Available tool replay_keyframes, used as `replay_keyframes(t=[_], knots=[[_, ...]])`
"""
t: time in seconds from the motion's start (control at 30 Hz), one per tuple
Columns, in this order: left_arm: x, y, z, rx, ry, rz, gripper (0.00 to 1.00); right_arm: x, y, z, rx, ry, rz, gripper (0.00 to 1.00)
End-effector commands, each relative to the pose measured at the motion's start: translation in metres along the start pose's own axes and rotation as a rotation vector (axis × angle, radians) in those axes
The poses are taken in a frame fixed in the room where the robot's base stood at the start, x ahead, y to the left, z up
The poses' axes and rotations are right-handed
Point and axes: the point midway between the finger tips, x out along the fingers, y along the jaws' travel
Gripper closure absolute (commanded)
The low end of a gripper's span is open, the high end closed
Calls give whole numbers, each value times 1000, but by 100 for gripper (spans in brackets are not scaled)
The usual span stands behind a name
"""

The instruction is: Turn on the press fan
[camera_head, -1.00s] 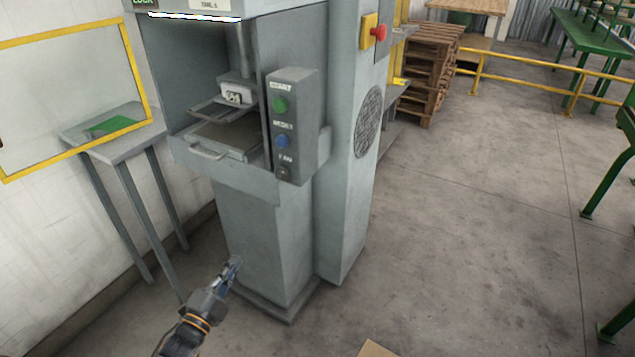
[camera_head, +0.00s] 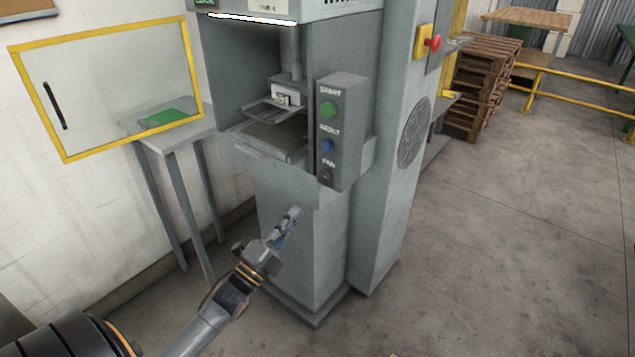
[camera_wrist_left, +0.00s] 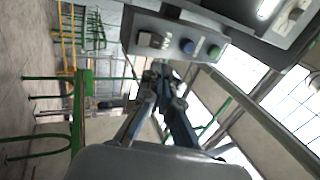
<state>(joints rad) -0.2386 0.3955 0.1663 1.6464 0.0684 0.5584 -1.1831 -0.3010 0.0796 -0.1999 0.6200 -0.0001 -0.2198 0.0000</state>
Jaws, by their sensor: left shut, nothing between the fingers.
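The grey press (camera_head: 305,245) stands in front of me with a control box (camera_head: 341,130) on its front. The box carries a green START button (camera_head: 328,109), a blue button (camera_head: 327,146) and a dark FAN control (camera_head: 326,177) at the bottom. In the left wrist view the box shows turned on its side, with the FAN control (camera_wrist_left: 146,40) beside the blue button (camera_wrist_left: 188,46). My left gripper (camera_head: 295,212) is shut and empty, below the box and apart from it. Its fingertips (camera_wrist_left: 160,68) show in the left wrist view. My right gripper is not in view.
A yellow-framed clear door (camera_head: 110,85) stands open at the left, by a small grey table (camera_head: 165,138). A red button on a yellow plate (camera_head: 434,42) and a round vent grille (camera_head: 414,132) are on the press's side. The floor (camera_head: 490,240) at the right is clear.

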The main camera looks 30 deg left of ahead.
Motion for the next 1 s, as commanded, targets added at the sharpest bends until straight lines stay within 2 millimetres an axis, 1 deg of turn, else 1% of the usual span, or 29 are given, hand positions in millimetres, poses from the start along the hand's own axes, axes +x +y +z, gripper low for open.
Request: replay_keyframes(t=[0.03,0.2,0.3,0.43,0.6,1.0], knots=[[14,-4,0,1,1,-4,100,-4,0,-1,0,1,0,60],[51,-3,0,1,1,-3,100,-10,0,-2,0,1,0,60],[70,-3,0,0,0,-2,100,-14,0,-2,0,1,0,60],[88,-2,0,1,1,-1,100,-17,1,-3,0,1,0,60],[101,-1,0,0,0,0,100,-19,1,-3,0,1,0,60],[103,0,0,0,0,2,100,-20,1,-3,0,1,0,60]])
